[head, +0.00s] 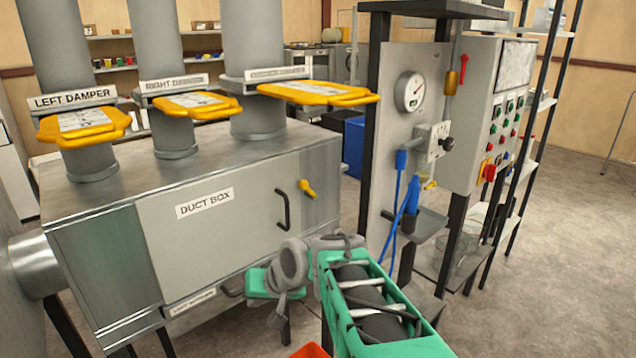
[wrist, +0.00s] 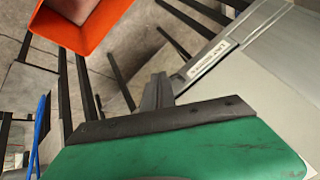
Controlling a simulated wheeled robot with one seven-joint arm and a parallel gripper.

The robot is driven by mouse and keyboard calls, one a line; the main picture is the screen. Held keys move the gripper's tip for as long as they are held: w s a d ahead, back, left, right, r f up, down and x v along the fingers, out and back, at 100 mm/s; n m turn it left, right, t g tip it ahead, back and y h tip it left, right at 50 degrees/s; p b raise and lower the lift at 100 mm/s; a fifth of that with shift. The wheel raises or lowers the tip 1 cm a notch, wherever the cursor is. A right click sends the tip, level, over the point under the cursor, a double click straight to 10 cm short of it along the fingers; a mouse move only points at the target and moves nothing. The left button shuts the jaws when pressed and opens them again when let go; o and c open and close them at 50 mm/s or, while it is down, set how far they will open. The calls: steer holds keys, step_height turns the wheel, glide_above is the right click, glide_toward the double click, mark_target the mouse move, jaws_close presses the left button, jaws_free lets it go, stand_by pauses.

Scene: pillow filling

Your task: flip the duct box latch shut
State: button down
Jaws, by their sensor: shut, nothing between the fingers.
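The duct box (head: 235,235) is a grey metal cabinet with a labelled front door and a black handle (head: 284,210). The yellow latch (head: 307,188) sits right of the handle and lies tilted, its upper end to the left. I cannot tell whether it engages anything. My gripper (head: 232,291) is low in front of the box, near its lower front edge, below and left of the latch and apart from it. In the wrist view my gripper (wrist: 157,90) shows its fingers together and empty, with the green hand behind. The latch is not visible there.
A lower label plate (head: 192,302) is close to my gripper. Yellow damper handles (head: 315,93) stick out above the box. A gauge panel (head: 408,140) with blue hoses stands right. An orange container (head: 310,351) is low at the front, also seen in the wrist view (wrist: 103,30).

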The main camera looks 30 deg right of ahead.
steer(key=w+d+r+m+t, duration=0.3)
steer(key=w+d+r, duration=0.15)
steer(key=d, duration=0.35)
steer(key=m+t+p, duration=0.1)
steer(key=m+t, duration=0.4)
glide_toward(308, 190)
step_height(308, 190, down, 5)
steer(key=a, duration=0.2)
steer(key=s+d+r+m+t+h, duration=0.1)
steer(key=s+d+r+m+t, duration=0.2)
steer(key=d+r, duration=0.2)
steer(key=shift+s+d+p, duration=0.3)
steer(key=shift+s+d, duration=0.1)
steer(key=shift+d, duration=0.65)
steer(key=shift+r, duration=0.1)
steer(key=w+a+p, duration=0.4)
steer(key=w, duration=0.6)
steer(key=shift+w+a+f, duration=0.25)
steer(key=shift+w+a, duration=0.05)
steer(key=shift+w, duration=0.05)
